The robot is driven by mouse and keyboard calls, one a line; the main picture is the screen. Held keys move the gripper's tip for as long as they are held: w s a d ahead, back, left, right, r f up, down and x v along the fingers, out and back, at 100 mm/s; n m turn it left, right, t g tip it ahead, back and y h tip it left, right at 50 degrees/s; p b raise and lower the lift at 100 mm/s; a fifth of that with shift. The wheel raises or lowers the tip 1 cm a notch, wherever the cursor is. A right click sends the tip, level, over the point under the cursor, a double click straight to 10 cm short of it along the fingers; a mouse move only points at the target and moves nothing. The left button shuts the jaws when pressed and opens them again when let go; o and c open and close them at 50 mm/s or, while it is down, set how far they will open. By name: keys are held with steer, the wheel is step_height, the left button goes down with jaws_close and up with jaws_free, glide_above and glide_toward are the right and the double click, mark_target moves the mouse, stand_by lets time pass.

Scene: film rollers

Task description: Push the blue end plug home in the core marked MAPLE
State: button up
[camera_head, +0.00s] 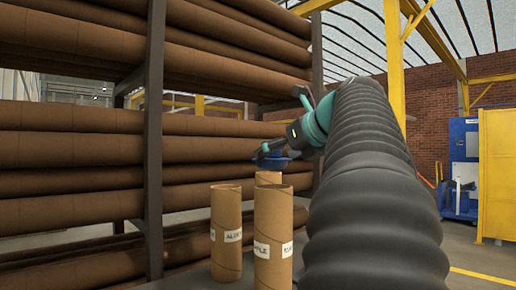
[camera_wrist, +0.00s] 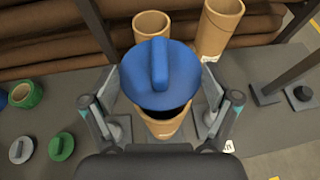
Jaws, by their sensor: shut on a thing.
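My gripper (camera_head: 272,150) is shut on the blue end plug (camera_head: 283,163), a disc with a raised bar. In the wrist view, my gripper's fingers (camera_wrist: 162,84) stand either side of the plug (camera_wrist: 175,85). The plug hangs over a brown core (camera_wrist: 165,127) whose dark mouth shows below the disc's near edge. In the head view, the plug is above the back core (camera_head: 268,178). The front core (camera_head: 273,215) carries a label ending in "PLE", apparently MAPLE. The left core (camera_head: 226,208) has a label starting "AL". The back core's label is hidden.
Racks of long brown tubes (camera_head: 75,150) stand close behind and left. In the wrist view, two open cores stand beyond, one left (camera_wrist: 150,22) and one right (camera_wrist: 220,28). A green ring (camera_wrist: 30,95), a grey disc (camera_wrist: 21,150) and a green disc (camera_wrist: 62,147) lie left.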

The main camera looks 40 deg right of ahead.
step_height(320, 180, down, 5)
steer(key=b, duration=0.3)
steer(key=shift+d+b, duration=0.1)
steer(key=shift+b, duration=0.25)
steer(key=shift+s+r+p, duration=0.1)
steer(key=shift+p, duration=0.25)
stand_by(0.3)
steer(key=shift+p, duration=0.35)
stand_by(0.6)
steer(key=shift+f, duration=0.6)
stand_by(1.3)
steer(key=o, duration=0.9)
steer(key=shift+c, duration=0.2)
steer(key=shift+r, duration=0.1)
